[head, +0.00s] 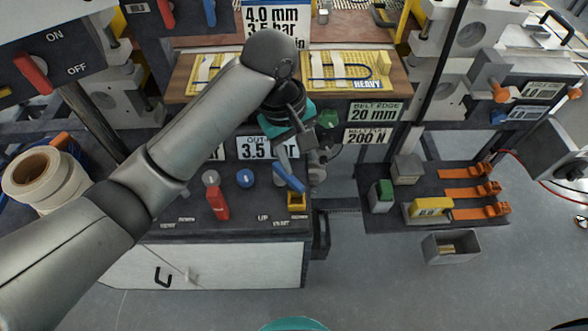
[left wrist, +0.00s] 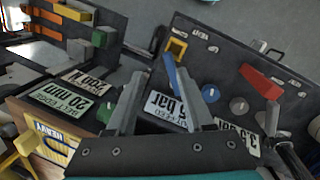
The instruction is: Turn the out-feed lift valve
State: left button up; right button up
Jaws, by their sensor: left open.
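A blue lever (head: 288,178) sits on the dark valve panel (head: 190,228), slanting, beside a small "UP" marking; I take it as the out-feed lift valve. The blue lever also shows in the left wrist view (left wrist: 170,72). My left gripper (head: 300,158) is above the panel, close to the lever's upper end. In the left wrist view its two fingers (left wrist: 160,75) are spread, with the lever showing between their tips. I cannot tell whether they touch it. An "OUT-" 3.5 bar sign (head: 255,148) stands behind the lever. My right gripper is out of view.
A red lever (head: 218,203) and a blue knob (head: 245,178) are left of the blue lever. A yellow bracket (head: 297,201) is just in front of it. Signs and a green knob (head: 328,118) stand behind. A lower shelf (head: 340,206) with blocks lies right.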

aim_at(291, 177)
pick_arm(q)
notch_tip(291, 177, up, 4)
jog(key=w+a+r+n+y, duration=0.1)
jog(key=w+a+n+y, duration=0.1)
jog(key=w+n, duration=0.1)
jog(key=f+b, duration=0.1)
jog(key=f, duration=0.9)
jog(key=f+b, duration=0.1)
jog(key=f, duration=0.4)
jog(key=shift+d+f+b, duration=0.25)
jog(key=shift+f+b, duration=0.05)
jog(key=shift+b, duration=0.05)
jog(key=shift+s, duration=0.1)
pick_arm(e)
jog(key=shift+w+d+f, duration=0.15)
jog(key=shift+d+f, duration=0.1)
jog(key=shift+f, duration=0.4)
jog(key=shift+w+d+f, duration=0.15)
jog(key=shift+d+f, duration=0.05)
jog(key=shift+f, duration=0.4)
pick_arm(q)
grip_shut()
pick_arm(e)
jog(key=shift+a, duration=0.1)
